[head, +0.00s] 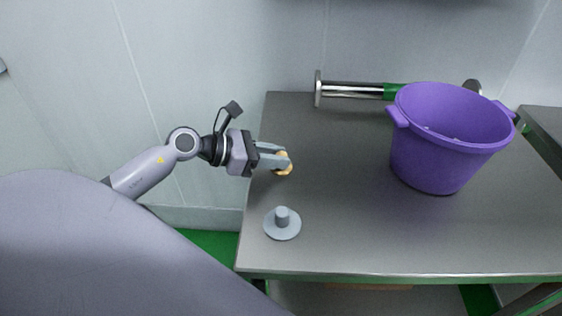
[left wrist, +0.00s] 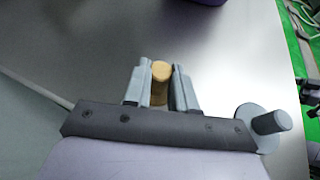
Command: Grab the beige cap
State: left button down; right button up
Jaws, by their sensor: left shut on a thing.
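The beige cap (head: 284,168) is at the left side of the metal table, between the fingertips of my left gripper (head: 274,159). In the left wrist view the beige cap (left wrist: 161,72) shows as a small round-topped piece between the two grey fingers of my left gripper (left wrist: 160,80). The fingers are shut on it, one on each side. Part of the cap is hidden by the fingers. I cannot tell whether it touches the table. My right gripper is not in view.
A grey disc with a peg (head: 282,222) lies near the table's front left corner; it also shows in the left wrist view (left wrist: 268,122). A large purple bucket (head: 447,150) stands on the right. A metal cylinder (head: 350,90) lies at the back. The metal table's (head: 350,225) middle is clear.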

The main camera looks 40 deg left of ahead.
pick_arm(q)
notch_tip(320, 180, up, 20)
jog(key=shift+p, duration=0.35)
